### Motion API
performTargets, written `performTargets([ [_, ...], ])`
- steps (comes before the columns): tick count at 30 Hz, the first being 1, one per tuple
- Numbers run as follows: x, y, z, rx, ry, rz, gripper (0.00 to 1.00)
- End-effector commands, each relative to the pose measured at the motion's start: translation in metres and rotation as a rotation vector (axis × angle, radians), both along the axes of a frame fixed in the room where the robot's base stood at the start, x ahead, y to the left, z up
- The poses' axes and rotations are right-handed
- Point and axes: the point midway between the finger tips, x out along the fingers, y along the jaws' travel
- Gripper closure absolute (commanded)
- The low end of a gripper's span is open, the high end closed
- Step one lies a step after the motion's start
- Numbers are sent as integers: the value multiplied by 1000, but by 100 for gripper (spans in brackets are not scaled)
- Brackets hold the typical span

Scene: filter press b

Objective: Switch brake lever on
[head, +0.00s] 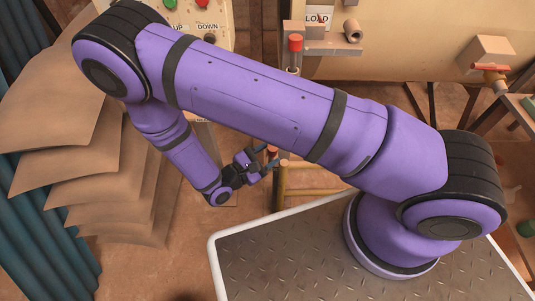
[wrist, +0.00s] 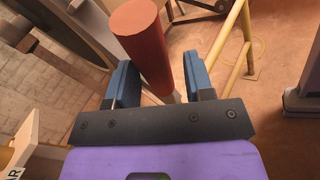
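A lever with a red-orange cylindrical grip (wrist: 143,42) stands between the two blue fingers of my gripper (wrist: 159,82) in the wrist view. The fingers are apart, with a visible gap on the right side; contact on the left cannot be told. The grip's top sticks out beyond the fingers, and its lower part is partly hidden by the gripper's dark bar. In the head view my gripper (head: 268,161) is small, beside the red tip of this lever (head: 272,149). No label shows whether this is the brake lever.
Another red-topped lever (head: 295,43) stands by a LOAD plate (head: 317,17). A panel with UP and DOWN buttons (head: 212,38) is at the top. A yellow rail (head: 283,185) stands close to my gripper; it also shows in the wrist view (wrist: 236,45). Stacked brown sheets (head: 75,140) lie left.

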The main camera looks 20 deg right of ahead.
Motion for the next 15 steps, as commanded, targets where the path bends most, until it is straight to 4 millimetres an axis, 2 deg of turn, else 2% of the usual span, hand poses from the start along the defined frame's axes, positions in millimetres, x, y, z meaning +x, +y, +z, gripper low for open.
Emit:
performTargets([
  [11, 0, -1, 1, -3, -1, -1, 56],
  [15, -1, 6, 1, -2, -3, 0, 56],
])
